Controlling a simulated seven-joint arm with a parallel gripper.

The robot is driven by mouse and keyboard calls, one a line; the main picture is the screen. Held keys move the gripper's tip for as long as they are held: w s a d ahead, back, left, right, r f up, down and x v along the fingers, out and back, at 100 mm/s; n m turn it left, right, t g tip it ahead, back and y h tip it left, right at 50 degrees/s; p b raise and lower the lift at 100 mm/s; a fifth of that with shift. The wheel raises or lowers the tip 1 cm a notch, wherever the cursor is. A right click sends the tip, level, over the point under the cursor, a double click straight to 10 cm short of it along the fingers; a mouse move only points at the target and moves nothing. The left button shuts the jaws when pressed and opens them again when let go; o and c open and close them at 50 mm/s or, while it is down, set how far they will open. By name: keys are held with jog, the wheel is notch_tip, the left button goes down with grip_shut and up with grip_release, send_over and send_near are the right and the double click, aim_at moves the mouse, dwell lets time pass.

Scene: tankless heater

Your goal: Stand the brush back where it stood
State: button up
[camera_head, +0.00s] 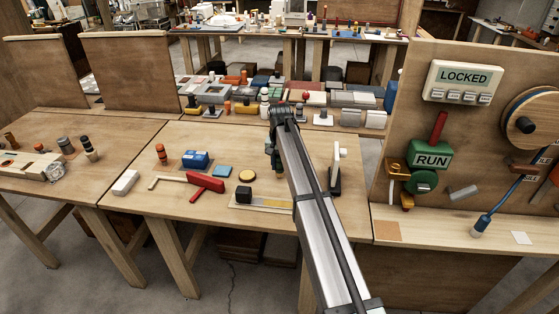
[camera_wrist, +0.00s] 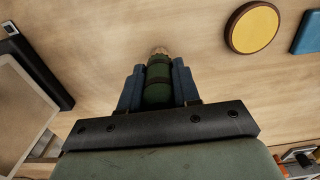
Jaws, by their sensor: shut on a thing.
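My gripper (camera_head: 276,165) is over the middle workbench, seen from the side and partly behind my own arm in the head view. In the wrist view its two blue fingers (camera_wrist: 158,86) are shut on a green, banded cylinder with a tan end, which I take to be the brush (camera_wrist: 158,90). The tan end points away from the palm, toward the bare wood. I cannot tell whether it touches the bench. In the head view the brush is too small and covered to make out clearly.
A yellow disc (camera_head: 247,176) and a blue square (camera_head: 222,171) lie left of my gripper. A red T-shaped tool (camera_head: 206,186), a blue box (camera_head: 196,160) and an orange-and-black post (camera_head: 161,153) are farther left. A black-and-white upright device (camera_head: 336,172) stands right.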

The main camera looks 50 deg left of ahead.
jog(key=shift+f, duration=0.5)
dwell(0.8)
jog(key=o, duration=1.1)
notch_tip(320, 180, up, 14)
jog(key=shift+f, duration=0.1)
dwell(0.3)
